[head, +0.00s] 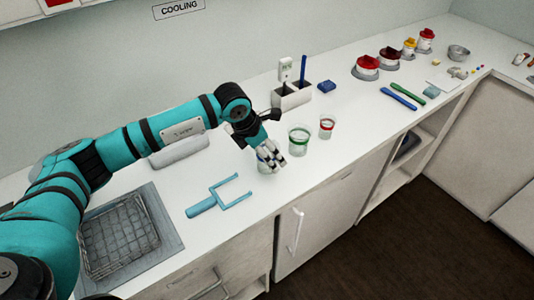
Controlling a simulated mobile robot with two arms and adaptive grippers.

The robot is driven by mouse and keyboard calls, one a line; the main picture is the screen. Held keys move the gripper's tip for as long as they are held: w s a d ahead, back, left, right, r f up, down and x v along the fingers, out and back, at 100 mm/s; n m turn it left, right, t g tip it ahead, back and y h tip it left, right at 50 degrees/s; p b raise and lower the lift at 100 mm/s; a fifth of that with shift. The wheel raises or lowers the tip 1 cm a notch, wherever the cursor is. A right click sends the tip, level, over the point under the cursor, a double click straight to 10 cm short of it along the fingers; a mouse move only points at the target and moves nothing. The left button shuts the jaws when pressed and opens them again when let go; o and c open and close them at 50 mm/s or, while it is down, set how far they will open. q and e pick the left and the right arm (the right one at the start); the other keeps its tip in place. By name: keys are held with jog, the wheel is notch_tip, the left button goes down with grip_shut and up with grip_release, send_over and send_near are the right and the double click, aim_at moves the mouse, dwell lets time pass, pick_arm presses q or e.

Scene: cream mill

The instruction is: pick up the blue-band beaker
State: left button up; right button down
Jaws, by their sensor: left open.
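A clear glass vessel (263,165) stands on the white counter, mostly hidden behind the fingers of my left gripper (272,158). No band colour can be made out on it, so I cannot tell for sure that it is the blue-band beaker. My left gripper is open and points down at this vessel, its fingers at or around it; contact cannot be told. A beaker with a green band (299,140) stands just right of the gripper. A smaller beaker with a red band (326,126) stands farther right. My right gripper is not in view.
A light-blue two-pronged fork tool (219,196) lies front left of the gripper. A wire basket (120,235) sits at the left. A white holder (291,96) with a blue stick stands behind. Blue (399,97) and green (409,90) sticks and red-lidded jars (367,66) are farther right.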

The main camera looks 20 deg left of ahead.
pick_arm(q)
jog(key=shift+x, duration=0.85)
jog(key=shift+c, duration=0.4)
jog(key=shift+r, duration=0.1)
jog(key=c, duration=1.3)
